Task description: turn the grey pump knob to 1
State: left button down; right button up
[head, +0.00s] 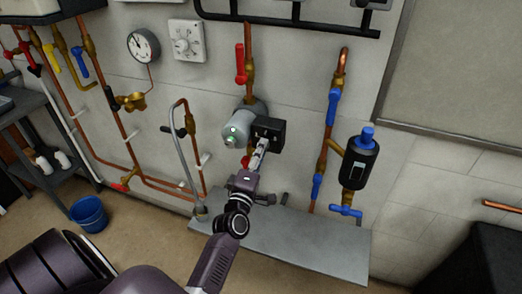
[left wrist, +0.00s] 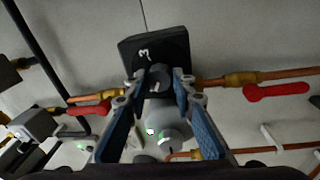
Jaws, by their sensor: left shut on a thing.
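The grey pump (head: 236,129) with a green light sits on the copper pipe at the middle of the head view; its body (left wrist: 168,123) shows below the knob in the left wrist view. A black control box (head: 271,127) is fixed to it. In the left wrist view the box face (left wrist: 140,50) shows a "3"; other numbers are not readable. My left gripper (head: 261,146) reaches the box from below. In the left wrist view its two fingers (left wrist: 163,80) are closed around the dark grey knob (left wrist: 170,75), which they partly hide. My right gripper is not in view.
A red lever valve (head: 240,64) is above the pump. Blue-handled valves (head: 332,106) and a black cylinder with a blue cap (head: 359,161) stand to the right. A grey bench (head: 305,245) lies below. A hose (head: 187,150) hangs at left, and a blue bucket (head: 88,213) stands on the floor.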

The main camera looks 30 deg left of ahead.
pick_arm(q)
jog(key=c, duration=1.6)
grip_release()
jog(key=v, duration=1.2)
jog(key=s+d+f+m+g+h, duration=0.2)
jog(key=s+d+f+m, duration=0.15)
jog(key=f, duration=0.85)
jog(key=s+d+f+m+g+h, duration=0.2)
jog(key=d+f+m+g, duration=0.15)
jog(key=f, duration=0.75)
jog(key=s+d+f+m+g+h, duration=0.2)
jog(key=d+f+m, duration=0.2)
jog(key=f, duration=0.8)
jog(key=s+d+f+m+g, duration=0.3)
jog(key=s+f+m+g, duration=0.2)
jog(key=s+f, duration=0.8)
jog(key=s+a+f+m+g, duration=0.1)
jog(key=s+f+m, duration=0.1)
jog(key=s, duration=0.4)
jog(key=s+a+f+m+g, duration=0.1)
jog(key=s+f+m+g, duration=0.1)
jog(key=s, duration=0.5)
jog(key=s+a+f+m+g, duration=0.1)
jog(key=s+f+m+g, duration=0.1)
jog(key=s+f, duration=0.2)
jog(key=shift+s+a+f, duration=0.15)
jog(key=shift+s, duration=0.65)
jog(key=shift+s+a+f, duration=0.15)
jog(key=shift+s, duration=0.7)
